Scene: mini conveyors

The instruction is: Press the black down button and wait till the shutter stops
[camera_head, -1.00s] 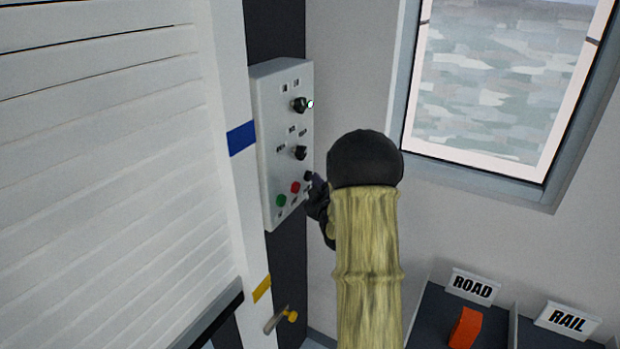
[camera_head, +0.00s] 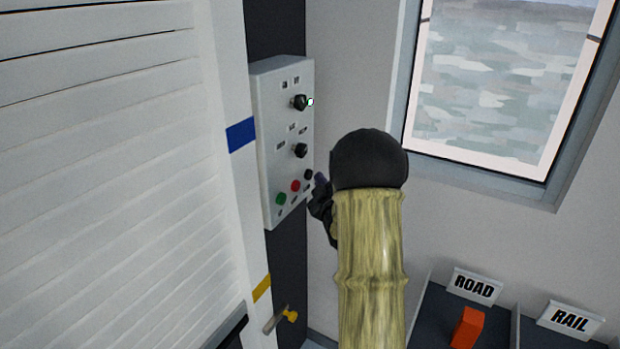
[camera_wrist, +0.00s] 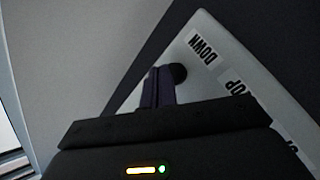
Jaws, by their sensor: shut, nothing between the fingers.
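The white control panel (camera_head: 282,120) is on the dark post beside the shutter. Its black down button (camera_head: 308,174) is at the lower right, beside a red button (camera_head: 295,186) and a green button (camera_head: 281,199). The white slatted shutter (camera_head: 110,170) fills the left, with its dark bottom edge (camera_head: 232,330) near the frame's foot. My gripper (camera_head: 320,181) is shut and empty just right of the black button. In the wrist view its fingertips (camera_wrist: 160,75) are beside the black button (camera_wrist: 178,73), near the DOWN label (camera_wrist: 204,47); I cannot tell if they touch.
Two black selector knobs (camera_head: 300,102) (camera_head: 300,150) stick out higher on the panel. A yellow-knobbed lever (camera_head: 283,318) is on the post below. A window (camera_head: 500,90) is at the right. Bins signed ROAD (camera_head: 474,286) and RAIL (camera_head: 569,320) stand lower right, with an orange block (camera_head: 467,328).

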